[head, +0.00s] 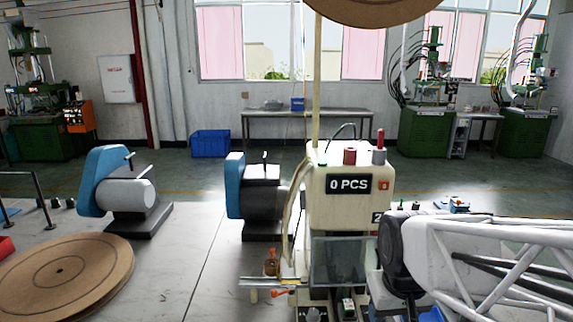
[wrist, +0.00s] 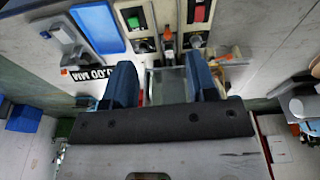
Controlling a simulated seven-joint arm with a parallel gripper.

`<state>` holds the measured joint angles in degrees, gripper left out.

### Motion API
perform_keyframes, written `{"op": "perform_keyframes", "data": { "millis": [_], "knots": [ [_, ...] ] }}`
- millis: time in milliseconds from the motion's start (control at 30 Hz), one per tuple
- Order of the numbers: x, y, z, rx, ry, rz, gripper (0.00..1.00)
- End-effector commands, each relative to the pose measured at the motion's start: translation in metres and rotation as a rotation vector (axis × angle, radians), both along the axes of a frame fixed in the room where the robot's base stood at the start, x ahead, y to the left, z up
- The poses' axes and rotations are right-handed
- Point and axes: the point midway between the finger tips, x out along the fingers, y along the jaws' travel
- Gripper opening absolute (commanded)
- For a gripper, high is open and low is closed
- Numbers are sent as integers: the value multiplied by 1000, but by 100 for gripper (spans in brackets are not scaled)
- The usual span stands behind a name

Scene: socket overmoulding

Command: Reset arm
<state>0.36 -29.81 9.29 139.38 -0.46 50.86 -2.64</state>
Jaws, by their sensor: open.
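My gripper (wrist: 162,80) shows in the wrist view as two blue fingers on a dark bar. The fingers stand wide apart, with nothing held between them. Past them are the front parts of a machine, with a green button and a red button. In the head view my white arm (head: 480,262) reaches in from the right edge, and its dark joint is beside the cream machine (head: 349,207) marked "0 PCS". The gripper itself cannot be made out in the head view.
A clear guard (head: 342,262) is on the machine's front. Two blue-and-grey motor units (head: 128,193) stand left of it on the bench. A large brown reel (head: 62,278) lies at front left; another hangs overhead. The bench between reel and machine is mostly clear.

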Motion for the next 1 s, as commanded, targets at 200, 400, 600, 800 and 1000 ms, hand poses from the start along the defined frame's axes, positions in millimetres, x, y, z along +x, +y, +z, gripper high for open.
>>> {"op": "perform_keyframes", "data": {
  "millis": [200, 400, 600, 800, 1000],
  "knots": [
    [-43, 0, 16, 6, -37, -39, 52],
    [-62, -1, 21, 9, -52, -60, 52],
    [-66, -1, 21, 10, -54, -64, 52],
    [-66, -1, 21, 10, -54, -63, 52],
    [-66, -1, 21, 10, -54, -63, 52]
  ]
}}
